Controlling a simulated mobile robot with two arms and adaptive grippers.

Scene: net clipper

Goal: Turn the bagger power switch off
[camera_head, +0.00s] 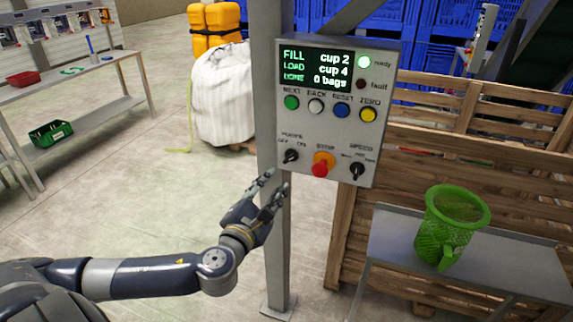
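The bagger power switch (290,156) is a small black rotary knob at the lower left of the grey control panel (381,124). It sits under a small label with OFF and ON marks; which mark the knob points to is too small to tell. The panel's screen (317,69) shows green text with FILL, LOAD and DONE lines. My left gripper (272,187) is below and left of the switch, in front of the post. Its fingers are apart with nothing between them, not touching the knob. My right gripper is not in view.
A red stop button (320,169) is just right of the switch, and a black speed knob (357,170) is farther right. Coloured buttons line the panel above. A grey post (277,240) carries the panel. A green net funnel (449,225) stands on a grey table at right.

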